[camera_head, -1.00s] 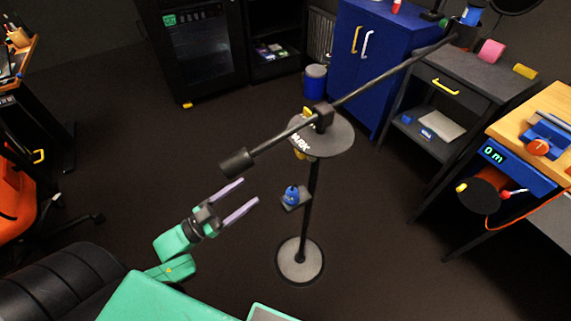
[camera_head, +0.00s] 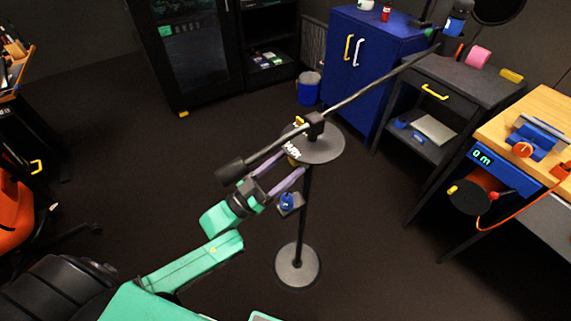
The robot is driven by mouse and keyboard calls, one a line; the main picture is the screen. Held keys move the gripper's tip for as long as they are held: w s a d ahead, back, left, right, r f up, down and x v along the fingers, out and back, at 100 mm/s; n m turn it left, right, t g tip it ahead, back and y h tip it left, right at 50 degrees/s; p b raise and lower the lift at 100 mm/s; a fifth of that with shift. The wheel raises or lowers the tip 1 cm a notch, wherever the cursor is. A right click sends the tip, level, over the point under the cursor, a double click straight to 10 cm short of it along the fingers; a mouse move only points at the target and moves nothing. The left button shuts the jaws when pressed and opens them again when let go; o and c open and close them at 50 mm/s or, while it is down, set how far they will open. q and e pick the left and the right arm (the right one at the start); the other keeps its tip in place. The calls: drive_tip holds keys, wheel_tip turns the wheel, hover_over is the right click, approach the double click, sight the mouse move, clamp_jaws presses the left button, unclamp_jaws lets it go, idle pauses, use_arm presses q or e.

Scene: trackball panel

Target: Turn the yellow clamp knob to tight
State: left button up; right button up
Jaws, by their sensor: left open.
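A dark stand has an upright pole, a grey disc (camera_head: 325,148) with white lettering partly covered, and a long slanted boom (camera_head: 365,92) through a black clamp block (camera_head: 315,124). A yellow part, seemingly the clamp knob (camera_head: 293,160), shows just under the disc's left edge, partly hidden by my fingers. A second small yellow piece (camera_head: 299,120) shows beside the clamp block on the disc. My left gripper (camera_head: 291,163) is open, its two purple fingers reaching up right on either side of the lower yellow part in this view. I cannot tell whether they touch it. My right gripper is out of view.
The boom's dark cylindrical end (camera_head: 230,172) hangs close above my left gripper. A small shelf with a blue object (camera_head: 287,201) sits on the pole just below. A blue cabinet (camera_head: 375,60) and a workbench (camera_head: 545,105) stand behind and right.

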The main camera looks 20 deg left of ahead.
use_arm(q)
drive_tip(key=shift+s, duration=0.1)
clamp_jaws()
drive_tip(key=shift+r+n+t+y+p, duration=0.25)
drive_tip(key=shift+n+t+y+p, duration=0.05)
drive_tip(key=shift+n+p, duration=0.45)
drive_tip(key=shift+n+y, duration=0.3)
drive_tip(key=shift+n, duration=0.15)
drive_tip(key=shift+f, duration=0.25)
unclamp_jaws()
